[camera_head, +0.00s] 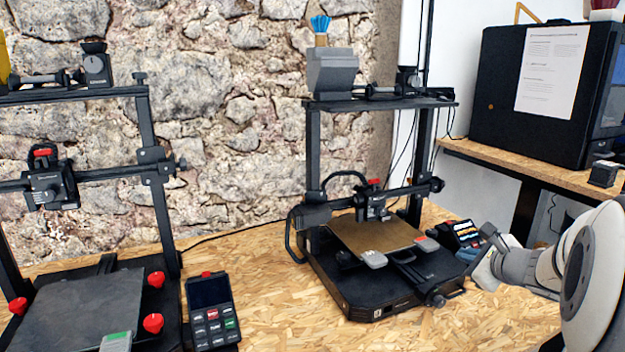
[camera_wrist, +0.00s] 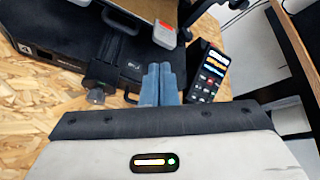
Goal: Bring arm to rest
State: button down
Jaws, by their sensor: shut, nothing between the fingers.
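My arm (camera_head: 555,268) reaches in from the right edge in the head view. My gripper (camera_head: 467,255) is at the front right corner of the right printer (camera_head: 345,285), close to its control panel (camera_head: 462,233). In the wrist view my gripper (camera_wrist: 158,70) shows two blue-grey fingers side by side, shut and empty. The fingertips lie over the printer's dark base, left of the control panel (camera_wrist: 211,70). I cannot tell how high they are above the base.
The right printer's brown bed plate (camera_head: 375,237) carries grey clips. A second printer (camera_head: 75,305) with its own control panel (camera_head: 211,315) stands at left. A black enclosure (camera_head: 530,90) sits on a shelf (camera_head: 545,172) at the back right. The front middle of the chipboard table (camera_head: 290,325) is clear.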

jog(key=s+a+r+n+g+y+p, duration=0.1)
jog(key=s+a+r+n+g+p, duration=0.35)
jog(key=a, duration=0.45)
jog(key=s+a+r+n+g+y+p, duration=0.1)
jog(key=s+a+n+g+y+p, duration=0.15)
jog(key=s+a+n, duration=0.5)
jog(key=s+a+r+n+g+h+p, duration=0.1)
jog(key=s+n+h+p, duration=0.2)
jog(key=s+n, duration=0.3)
jog(key=s+a+r+n+g+h+p, duration=0.1)
jog(key=s+r+n+g+h+p, duration=0.1)
jog(key=s+n, duration=0.5)
jog(key=h+p, duration=0.1)
jog(key=p, duration=0.1)
jog(key=shift+s+a+n+p, duration=0.3)
jog(key=shift+a+p, duration=0.05)
jog(key=shift+p, duration=0.05)
